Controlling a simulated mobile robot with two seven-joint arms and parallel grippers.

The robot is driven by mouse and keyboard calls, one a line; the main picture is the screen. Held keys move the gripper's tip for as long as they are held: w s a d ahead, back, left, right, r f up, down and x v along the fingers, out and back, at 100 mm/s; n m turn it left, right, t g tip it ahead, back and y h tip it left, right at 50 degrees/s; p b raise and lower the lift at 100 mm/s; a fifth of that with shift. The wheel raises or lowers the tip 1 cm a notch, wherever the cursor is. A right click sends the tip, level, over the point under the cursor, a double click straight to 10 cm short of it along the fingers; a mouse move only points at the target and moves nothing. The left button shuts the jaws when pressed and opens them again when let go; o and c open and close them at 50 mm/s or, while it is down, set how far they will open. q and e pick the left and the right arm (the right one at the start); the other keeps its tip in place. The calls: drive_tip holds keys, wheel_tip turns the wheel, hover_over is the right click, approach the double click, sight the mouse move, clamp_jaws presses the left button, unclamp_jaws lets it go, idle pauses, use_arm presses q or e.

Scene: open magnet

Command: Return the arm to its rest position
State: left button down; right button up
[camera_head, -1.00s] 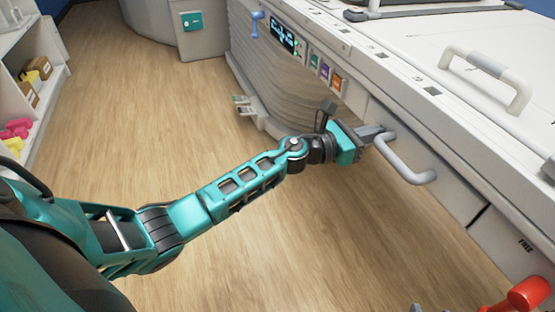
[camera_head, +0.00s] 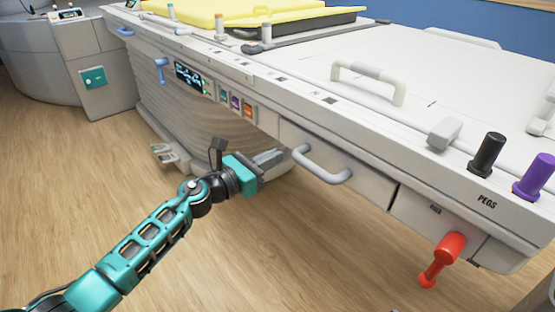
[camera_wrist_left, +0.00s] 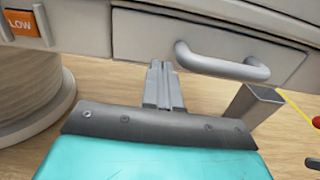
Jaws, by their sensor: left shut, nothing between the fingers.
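My left arm reaches in from the lower left in the head view. Its gripper (camera_head: 270,158) is shut and empty, just left of the grey side handle (camera_head: 322,163) on the white bench's side panel. In the left wrist view the closed fingers (camera_wrist_left: 163,85) point at the panel, and the grey handle (camera_wrist_left: 220,65) is to their right, apart from them. My right gripper is in neither view.
The bench (camera_head: 320,118) fills the right side, with a white top handle (camera_head: 368,80), a black peg (camera_head: 486,152), a purple peg (camera_head: 533,176) and a red handle (camera_head: 441,258). A small display (camera_head: 192,78) is on its side. Wooden floor (camera_head: 270,255) lies open below the arm.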

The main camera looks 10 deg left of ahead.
use_arm(q)
drive_tip(key=s+a+f+n+t+y, duration=0.2)
drive_tip(key=s+a+n+t, duration=0.15)
drive_tip(key=s+n, duration=0.7)
drive_tip(key=s+d+f+n+g+y, duration=0.1)
drive_tip(key=s+f+n+g+y, duration=0.45)
drive_tip(key=n, duration=0.95)
drive_tip(key=s+d+f+n+g, duration=0.2)
drive_tip(key=s+f+n, duration=0.4)
drive_tip(key=s+n, duration=0.75)
drive_tip(key=a+r+n+p, duration=0.1)
drive_tip(key=a+r+p, duration=0.1)
drive_tip(key=r+p, duration=0.5)
drive_tip(key=w+a+r+n+y+p, duration=0.1)
drive_tip(key=a+r+p, duration=0.1)
drive_tip(key=r+p, duration=0.5)
drive_tip(key=p, duration=0.6)
drive_tip(key=shift+w+a+t, duration=0.2)
drive_tip(key=shift+a+t, duration=0.1)
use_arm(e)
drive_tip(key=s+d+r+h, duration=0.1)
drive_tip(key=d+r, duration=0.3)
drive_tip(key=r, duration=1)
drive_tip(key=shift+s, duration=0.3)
use_arm(q)
drive_tip(key=shift+y, duration=0.25)
